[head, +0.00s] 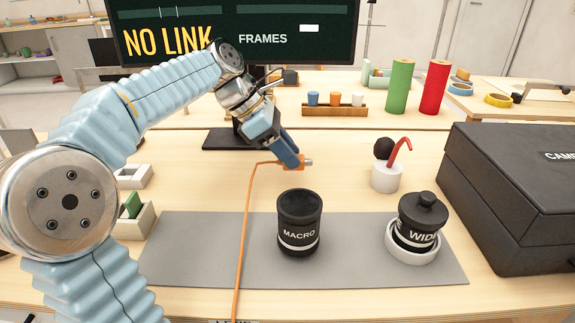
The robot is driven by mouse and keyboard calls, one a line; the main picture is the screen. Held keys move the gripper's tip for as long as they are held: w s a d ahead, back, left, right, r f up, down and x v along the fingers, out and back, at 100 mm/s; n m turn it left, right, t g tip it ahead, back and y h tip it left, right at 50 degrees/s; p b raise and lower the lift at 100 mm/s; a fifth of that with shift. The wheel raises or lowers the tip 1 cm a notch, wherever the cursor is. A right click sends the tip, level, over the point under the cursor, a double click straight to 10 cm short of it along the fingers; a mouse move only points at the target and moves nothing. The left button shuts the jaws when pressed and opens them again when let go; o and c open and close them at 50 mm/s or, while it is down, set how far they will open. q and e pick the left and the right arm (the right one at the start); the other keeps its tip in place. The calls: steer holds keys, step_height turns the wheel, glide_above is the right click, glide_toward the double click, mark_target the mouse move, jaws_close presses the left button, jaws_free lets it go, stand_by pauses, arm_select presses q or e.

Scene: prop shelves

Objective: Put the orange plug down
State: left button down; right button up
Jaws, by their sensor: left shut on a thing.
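The orange plug (294,163) has a short metal tip pointing right and an orange cable (243,235) that runs from its left side down to the front edge of the table. My left gripper (291,160) is shut on the plug, behind the MACRO lens. The gripper's fingers hide part of the plug. I cannot tell whether the plug touches the table. My right gripper is not in view.
A black MACRO lens (299,225) stands on the grey mat (190,250). A WIDE lens (418,222) sits tilted in a white ring. A white cup (386,178) and a black case (520,190) are at right. A monitor (240,35) stands behind.

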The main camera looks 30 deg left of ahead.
arm_select(q)
steer(key=shift+w+a+f, duration=0.2)
steer(key=shift+w+f, duration=0.15)
steer(key=shift+f, duration=0.15)
steer(key=shift+w+a+f, duration=0.1)
steer(key=shift+f, duration=1.55)
steer(key=c, duration=0.8)
jaws_free()
steer(key=shift+f, duration=0.15)
steer(key=v, duration=1.2)
